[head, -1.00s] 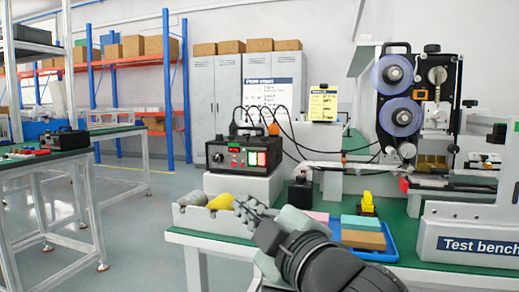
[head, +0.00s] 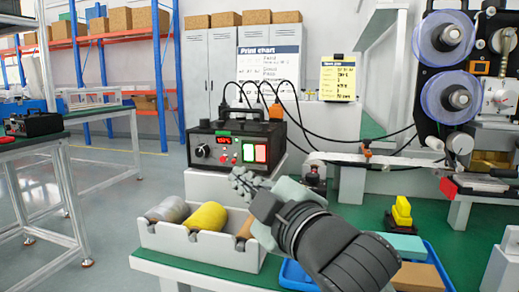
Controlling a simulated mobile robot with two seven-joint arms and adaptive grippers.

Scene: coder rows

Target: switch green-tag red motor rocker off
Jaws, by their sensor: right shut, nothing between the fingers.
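A black control box (head: 236,149) with a green tag (head: 223,134) on its top edge stands on a white block behind the bench front. Its front has a red display, a knob, small buttons, a green lit rocker (head: 248,152) and a red lit rocker (head: 260,152) side by side. My right gripper (head: 240,178) is shut and empty. Its fingertips show just below the box's front, under the rockers; I cannot tell whether they touch anything. The rockers are not covered. My left gripper is not in view.
A light bin (head: 200,247) with grey and yellow rolls stands below the box. Cables run from the box to the right. A blue tray (head: 296,276), a yellow-topped object (head: 402,212) and a reel machine (head: 450,97) are on the right. Another black box (head: 33,124) stands far left.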

